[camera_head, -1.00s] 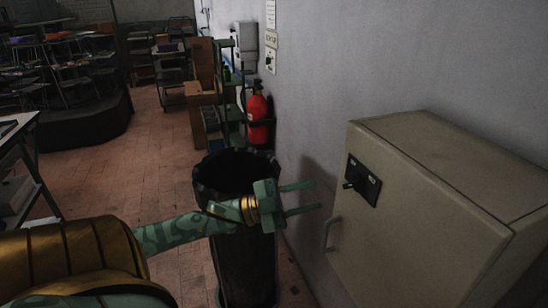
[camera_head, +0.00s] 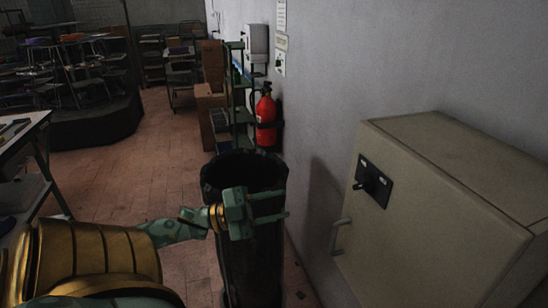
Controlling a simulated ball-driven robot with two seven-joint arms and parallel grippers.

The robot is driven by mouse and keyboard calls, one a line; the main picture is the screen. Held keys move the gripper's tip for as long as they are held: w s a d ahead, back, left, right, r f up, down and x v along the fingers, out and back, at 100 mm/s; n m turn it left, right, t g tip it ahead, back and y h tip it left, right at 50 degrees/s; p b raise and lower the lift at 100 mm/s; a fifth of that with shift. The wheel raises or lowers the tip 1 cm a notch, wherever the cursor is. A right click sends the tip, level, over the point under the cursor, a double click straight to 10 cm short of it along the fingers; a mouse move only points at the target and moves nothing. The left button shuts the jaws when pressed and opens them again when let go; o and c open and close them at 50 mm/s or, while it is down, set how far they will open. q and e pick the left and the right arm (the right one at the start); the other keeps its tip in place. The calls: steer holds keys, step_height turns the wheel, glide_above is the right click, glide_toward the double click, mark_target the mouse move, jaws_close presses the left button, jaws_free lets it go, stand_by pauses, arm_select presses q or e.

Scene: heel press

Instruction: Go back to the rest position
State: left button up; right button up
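My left gripper (camera_head: 285,205) is green with a gold ring at its wrist. It is in front of the dark bin, to the left of the beige wall cabinet (camera_head: 440,215). Its two fingers are apart with nothing between them, and they touch nothing that I can see. The cabinet door is shut. It carries a black switch plate (camera_head: 372,182) with a dark knob and a grey handle (camera_head: 339,237) at its left edge. My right gripper is not in view.
A dark open bin (camera_head: 226,165) stands on the tiled floor by the wall. A red fire extinguisher (camera_head: 266,118) and a green shelf rack (camera_head: 238,92) are behind it. A table (camera_head: 40,122) stands at the left. Bare floor (camera_head: 160,150) lies between.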

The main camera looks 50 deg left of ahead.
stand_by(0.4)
